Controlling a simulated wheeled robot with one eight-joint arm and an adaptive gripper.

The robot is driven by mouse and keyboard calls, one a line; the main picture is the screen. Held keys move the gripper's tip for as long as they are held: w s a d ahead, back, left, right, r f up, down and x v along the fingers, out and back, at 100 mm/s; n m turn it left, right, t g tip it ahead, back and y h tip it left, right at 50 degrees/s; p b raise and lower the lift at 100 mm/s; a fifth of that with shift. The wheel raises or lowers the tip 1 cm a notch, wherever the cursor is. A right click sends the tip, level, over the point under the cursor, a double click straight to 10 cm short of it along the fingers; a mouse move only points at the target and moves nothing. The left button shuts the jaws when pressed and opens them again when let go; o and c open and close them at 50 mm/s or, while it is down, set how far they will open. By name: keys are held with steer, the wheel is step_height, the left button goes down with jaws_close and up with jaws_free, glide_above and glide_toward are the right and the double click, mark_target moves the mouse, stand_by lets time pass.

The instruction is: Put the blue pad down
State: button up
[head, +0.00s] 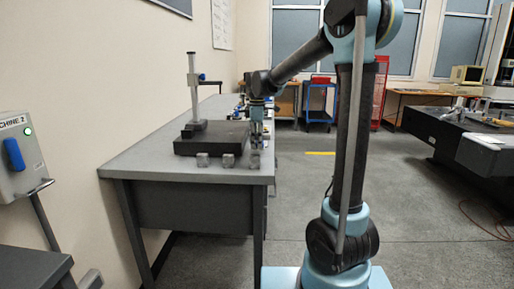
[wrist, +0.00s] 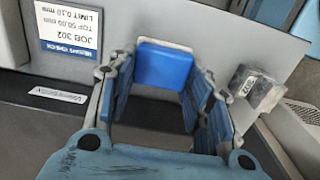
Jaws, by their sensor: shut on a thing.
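The blue pad (wrist: 165,65) is a small blue block with a pale far edge. In the wrist view it sits between the fingertips of my gripper (wrist: 163,72), which is shut on it. Behind it is a grey surface; I cannot tell whether the pad touches it. In the head view my gripper (head: 257,125) points down at the right side of the grey table (head: 150,165), beside the dark slab. The pad cannot be made out there.
The dark slab (head: 205,146) carries a gauge stand (head: 193,90). A printed job card (wrist: 70,32) lies left. Open floor (head: 310,200) is right of the table.

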steer(key=shift+f, duration=1.2)
steer(key=o, duration=1.1)
